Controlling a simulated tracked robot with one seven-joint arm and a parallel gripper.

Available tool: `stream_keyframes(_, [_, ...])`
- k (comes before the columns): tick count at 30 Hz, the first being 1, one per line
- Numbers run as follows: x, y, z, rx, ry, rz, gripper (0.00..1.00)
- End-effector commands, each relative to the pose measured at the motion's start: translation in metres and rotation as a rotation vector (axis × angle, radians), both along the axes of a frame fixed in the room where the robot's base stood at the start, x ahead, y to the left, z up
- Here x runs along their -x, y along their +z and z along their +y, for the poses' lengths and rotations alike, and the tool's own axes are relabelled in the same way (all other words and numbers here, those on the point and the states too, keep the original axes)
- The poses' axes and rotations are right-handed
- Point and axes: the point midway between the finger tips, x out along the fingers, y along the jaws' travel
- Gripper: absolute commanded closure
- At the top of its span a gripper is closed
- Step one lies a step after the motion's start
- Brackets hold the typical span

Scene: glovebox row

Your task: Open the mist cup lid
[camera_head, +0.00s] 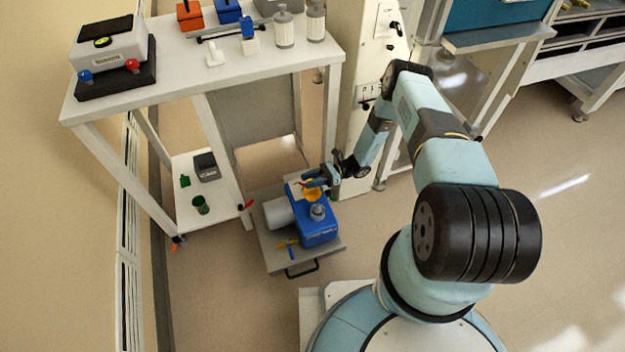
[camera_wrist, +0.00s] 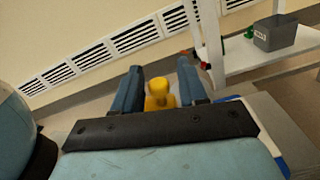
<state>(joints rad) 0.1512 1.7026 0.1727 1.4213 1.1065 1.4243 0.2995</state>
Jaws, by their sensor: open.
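A blue machine (camera_head: 318,231) stands on a low grey cart. A yellow-orange round part (camera_head: 314,195), likely the mist cup lid, is on its top at the back. A grey knobbed part (camera_head: 318,211) sits in front of it. My gripper (camera_head: 311,184) is low over the yellow part. In the wrist view its two blue fingers (camera_wrist: 160,82) are apart, with the yellow part's rounded knob (camera_wrist: 158,91) between them. The wrist housing hides the lower part of it. I cannot tell whether the fingers touch the knob, or how the lid sits.
The cart (camera_head: 277,262) has a black handle and a white cylinder (camera_head: 279,214) beside the machine. A white bench (camera_head: 265,66) stands behind, with bottles and a balance-like device (camera_head: 108,45). Its lower shelf holds a grey box (camera_head: 206,166), also in the wrist view (camera_wrist: 275,33). Floor to the right is clear.

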Motion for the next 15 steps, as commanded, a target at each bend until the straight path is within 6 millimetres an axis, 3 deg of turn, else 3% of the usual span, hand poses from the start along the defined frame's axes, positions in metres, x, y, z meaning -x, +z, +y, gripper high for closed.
stream_keyframes(5, [-0.0001, 0.0, -0.0003, 0.0, 0.0, 0.0, 0.6])
stream_keyframes(15, [-0.0006, 0.0001, -0.0009, 0.0, -0.001, 0.0, 0.92])
